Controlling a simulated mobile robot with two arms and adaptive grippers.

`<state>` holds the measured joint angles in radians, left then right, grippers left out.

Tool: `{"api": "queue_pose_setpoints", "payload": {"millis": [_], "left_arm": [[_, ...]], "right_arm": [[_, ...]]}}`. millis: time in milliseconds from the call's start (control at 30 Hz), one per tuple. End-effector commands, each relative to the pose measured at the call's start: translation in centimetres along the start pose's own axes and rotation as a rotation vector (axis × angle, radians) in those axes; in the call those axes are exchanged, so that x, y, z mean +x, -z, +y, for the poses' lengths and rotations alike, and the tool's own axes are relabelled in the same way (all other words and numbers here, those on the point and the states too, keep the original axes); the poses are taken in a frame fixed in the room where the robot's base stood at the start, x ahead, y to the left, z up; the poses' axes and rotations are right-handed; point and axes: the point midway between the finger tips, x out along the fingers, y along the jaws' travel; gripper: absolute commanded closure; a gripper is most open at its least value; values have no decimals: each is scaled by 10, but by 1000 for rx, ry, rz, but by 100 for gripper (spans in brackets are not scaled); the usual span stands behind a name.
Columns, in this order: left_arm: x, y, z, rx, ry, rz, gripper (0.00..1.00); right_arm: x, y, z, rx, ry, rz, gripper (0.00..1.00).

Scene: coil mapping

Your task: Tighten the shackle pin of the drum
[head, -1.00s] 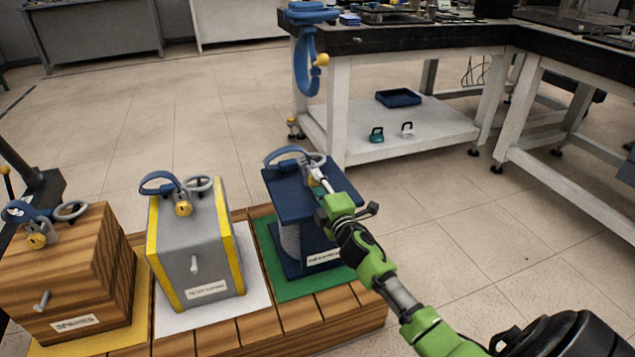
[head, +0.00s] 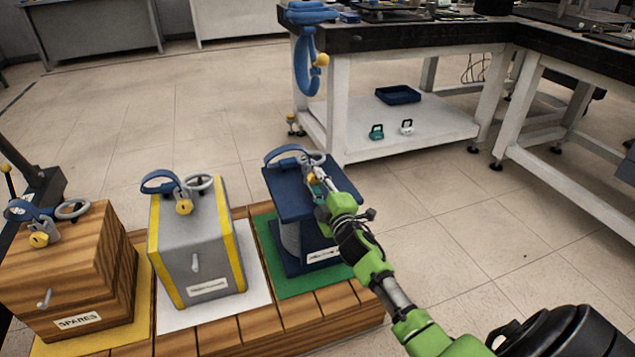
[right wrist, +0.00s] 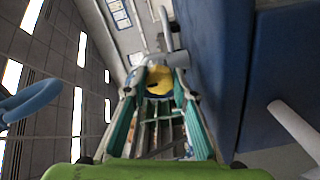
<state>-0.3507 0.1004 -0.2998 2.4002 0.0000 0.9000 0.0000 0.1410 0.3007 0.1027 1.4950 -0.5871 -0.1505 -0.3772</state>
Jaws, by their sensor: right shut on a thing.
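The drum (head: 280,203) is a dark blue spool with a flat top plate, upright on a green mat. On its top sit a blue strap loop (head: 283,151) and a grey shackle (head: 312,158). The shackle pin has a round yellow head with a dark slot, seen in the right wrist view (right wrist: 157,77). My right gripper (head: 317,178) reaches it from the lower right; in the right wrist view its fingers (right wrist: 157,94) are shut on the yellow head. The gripper mostly hides the pin in the head view. My left gripper is not in view.
A grey box with yellow edges (head: 192,240) and a wooden box labelled SPARES (head: 75,255) stand left of the drum, each with a strap, shackle and yellow pin. All stand on a wooden pallet (head: 318,318). A white-legged bench (head: 345,120) stands behind. Floor to the right is clear.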

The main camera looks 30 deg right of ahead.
Motion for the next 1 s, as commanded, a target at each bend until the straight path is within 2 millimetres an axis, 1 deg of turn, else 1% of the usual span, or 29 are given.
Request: {"api": "queue_pose_setpoints", "payload": {"millis": [33, 67, 100, 133, 567, 667, 767, 867, 1000], "left_arm": [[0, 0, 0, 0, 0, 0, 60], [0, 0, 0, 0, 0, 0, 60], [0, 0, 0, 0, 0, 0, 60], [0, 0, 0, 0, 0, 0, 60], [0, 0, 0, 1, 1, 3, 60], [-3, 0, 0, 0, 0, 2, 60], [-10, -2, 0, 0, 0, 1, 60], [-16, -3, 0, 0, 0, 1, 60], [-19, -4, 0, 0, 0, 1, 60]], "right_arm": [[0, 0, -1, 3, 2, -2, 96], [0, 0, -1, 3, 2, -2, 73], [0, 0, -1, 3, 2, -2, 62], [0, 0, -1, 3, 2, -2, 58], [0, 0, -2, -4, 3, -1, 58], [0, -2, -2, -52, 3, -2, 58], [0, -2, -4, -179, 3, -1, 58], [0, -3, -3, -370, 2, -1, 58], [0, -2, 0, -688, 2, -1, 58]]}}
